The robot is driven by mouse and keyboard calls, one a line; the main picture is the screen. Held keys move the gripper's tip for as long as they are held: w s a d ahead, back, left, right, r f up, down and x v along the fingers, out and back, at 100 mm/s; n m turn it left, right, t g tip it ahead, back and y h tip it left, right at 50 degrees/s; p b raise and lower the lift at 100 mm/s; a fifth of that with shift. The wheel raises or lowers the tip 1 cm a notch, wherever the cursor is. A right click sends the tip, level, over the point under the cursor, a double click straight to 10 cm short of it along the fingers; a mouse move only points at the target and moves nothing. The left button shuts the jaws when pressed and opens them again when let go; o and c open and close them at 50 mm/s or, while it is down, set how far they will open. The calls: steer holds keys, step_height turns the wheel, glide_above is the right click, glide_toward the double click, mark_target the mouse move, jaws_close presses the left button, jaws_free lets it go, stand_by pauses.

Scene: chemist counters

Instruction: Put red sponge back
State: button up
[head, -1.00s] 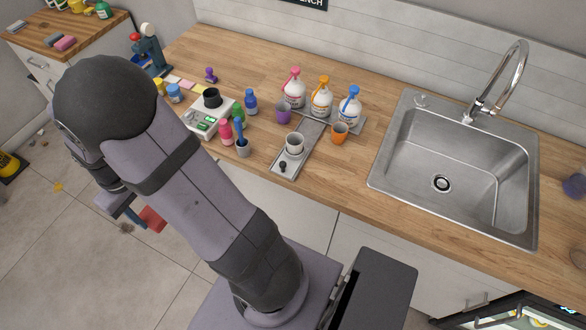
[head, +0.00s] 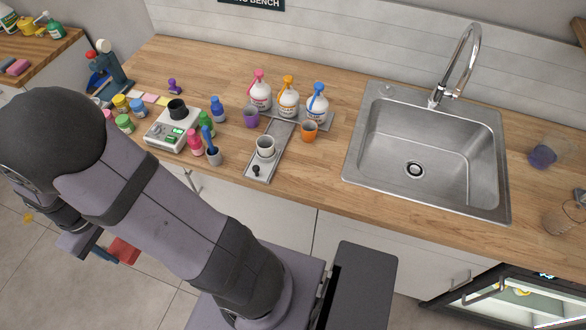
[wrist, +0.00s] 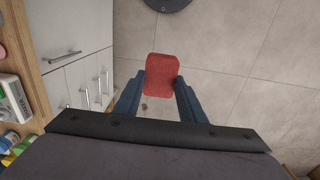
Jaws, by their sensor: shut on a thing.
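The red sponge (wrist: 162,75) is held between the blue fingers of my gripper (wrist: 158,95) in the wrist view. My gripper is shut on it, high above the tiled floor. In the head view the sponge (head: 123,251) shows at the lower left, beside the gripper (head: 108,252), in front of the counter and off its edge. On the side counter at the far left lie a pink sponge (head: 17,67) and a grey one partly cut by the frame edge.
The wooden counter (head: 340,160) holds a scale (head: 172,130), several paint pots, bottles (head: 288,98), cups and a steel sink (head: 430,150). White drawers (wrist: 85,75) stand left of the gripper in the wrist view. An open lit cabinet (head: 510,300) is at the lower right.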

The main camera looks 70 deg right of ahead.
steer(key=w+d+r+m+b, duration=0.1)
steer(key=w+d+m, duration=0.15)
steer(key=d, duration=0.75)
steer(key=w+d+r+m, duration=0.15)
steer(key=d+m, duration=0.25)
steer(key=d, duration=0.7)
steer(key=w+d+r+m+b, duration=0.1)
steer(key=d+r+m, duration=0.15)
steer(key=d, duration=0.75)
steer(key=s+d+m+b, duration=0.3)
steer(key=s+d+m, duration=0.6)
steer(key=s+d, duration=0.45)
steer(key=shift+s+a+f+p, duration=0.25)
steer(key=shift+f+p, duration=0.4)
steer(key=shift+f, duration=1.05)
steer(key=shift+s+a+f+p, duration=0.25)
steer(key=shift+f+p, duration=0.45)
steer(key=shift+f, duration=1.05)
steer(key=shift+s+a+f+p, duration=0.1)
steer(key=shift+s+f+p, duration=0.4)
steer(key=shift+f, duration=1.2)
steer(key=shift+w+f, duration=0.15)
